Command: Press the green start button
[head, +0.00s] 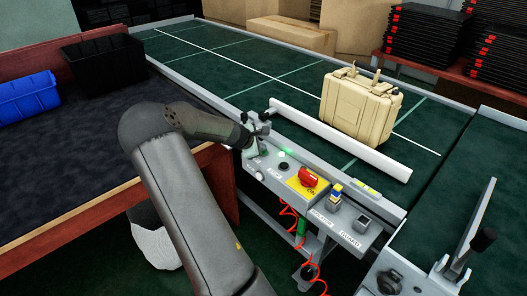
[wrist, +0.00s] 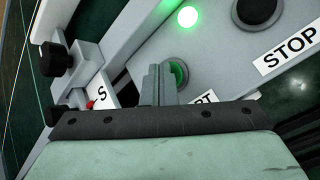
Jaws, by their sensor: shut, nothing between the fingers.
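The green start button (wrist: 179,73) sits in a round grey ring on the panel in the wrist view, partly covered by my fingers. My gripper (wrist: 160,80) is shut with nothing between its fingers. Its fingertips overlap the left side of the button; I cannot tell whether they touch it. The label below the button is mostly covered by my gripper, with only "RT" showing. In the head view my gripper (head: 253,150) is at the left end of the grey control panel (head: 330,218), and the start button cannot be made out there.
A lit green lamp (wrist: 187,16) and a black button (wrist: 257,11) near a STOP label (wrist: 287,49) lie close by. The panel also carries a red rotary switch (head: 308,178) on yellow. A tan case (head: 358,105) stands on the green conveyor (head: 235,72) behind a white bar (head: 340,142).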

